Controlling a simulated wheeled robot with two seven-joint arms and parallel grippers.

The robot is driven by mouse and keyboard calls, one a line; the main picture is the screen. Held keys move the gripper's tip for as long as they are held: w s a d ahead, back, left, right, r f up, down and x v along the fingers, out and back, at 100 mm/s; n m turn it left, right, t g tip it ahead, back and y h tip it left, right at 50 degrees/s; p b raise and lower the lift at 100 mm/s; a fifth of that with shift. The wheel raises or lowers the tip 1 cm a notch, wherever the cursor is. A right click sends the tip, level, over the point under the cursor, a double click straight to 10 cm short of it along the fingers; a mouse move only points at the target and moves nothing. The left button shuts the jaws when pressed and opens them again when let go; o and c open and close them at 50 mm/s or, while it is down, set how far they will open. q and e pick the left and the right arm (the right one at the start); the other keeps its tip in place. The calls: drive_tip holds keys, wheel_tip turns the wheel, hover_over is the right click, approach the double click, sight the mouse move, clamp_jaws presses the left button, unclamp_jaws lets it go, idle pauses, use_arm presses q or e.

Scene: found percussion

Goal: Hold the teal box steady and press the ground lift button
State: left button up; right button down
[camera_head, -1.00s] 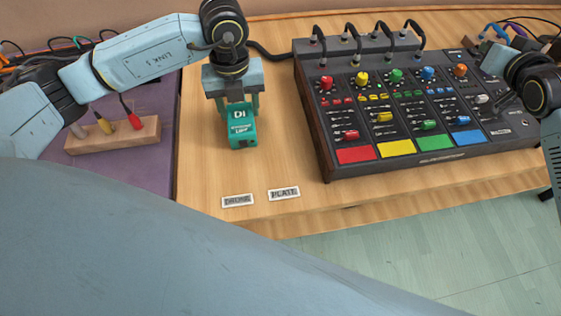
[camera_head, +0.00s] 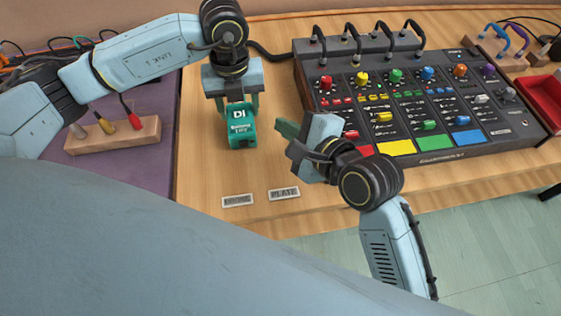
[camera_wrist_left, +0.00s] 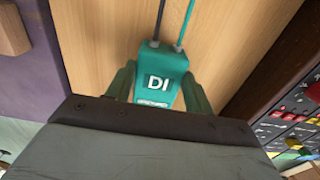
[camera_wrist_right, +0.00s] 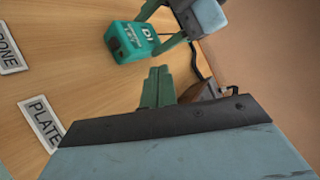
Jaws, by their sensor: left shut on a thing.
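The teal box (camera_head: 242,129), marked DI, sits on the wooden table, and my left gripper (camera_head: 238,104) is shut around its sides. In the left wrist view the teal box (camera_wrist_left: 158,78) is between the two green fingers (camera_wrist_left: 160,92), with two cables at its far end. My right gripper (camera_head: 285,130) is to the right of the box, fingers pointing at it, apart from it. In the right wrist view its fingers (camera_wrist_right: 158,88) are together with nothing between them, and the teal box (camera_wrist_right: 130,42) is beyond them. The lift button is too small to make out.
A mixer (camera_head: 415,100) with coloured pads stands right of the box, close to my right gripper. Labels PLATE (camera_head: 284,193) and a blurred one (camera_head: 238,200) lie at the table's front. A wooden holder (camera_head: 112,136) with plugs is at left. A red tray (camera_head: 543,100) is far right.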

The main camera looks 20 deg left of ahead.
sight(243, 145)
drive_tip(key=s+m, duration=0.1)
drive_tip(key=m, duration=0.2)
drive_tip(key=s+f+m+g, duration=0.1)
drive_tip(key=s+m, duration=0.1)
drive_tip(key=s+d+f+m, duration=0.1)
drive_tip(key=s+m, duration=0.1)
drive_tip(key=m, duration=0.1)
drive_tip(key=shift+s+f+m, duration=0.1)
drive_tip(key=shift+s+m, duration=0.1)
drive_tip(key=shift+m, duration=0.1)
drive_tip(key=shift+s+f+m+g+y, duration=0.25)
drive_tip(key=shift+s+m+g, duration=0.2)
drive_tip(key=shift+m, duration=0.45)
drive_tip(key=shift+a, duration=0.15)
drive_tip(key=x, duration=0.7)
drive_tip(key=shift+v, duration=4)
drive_tip(key=shift+f, duration=0.1)
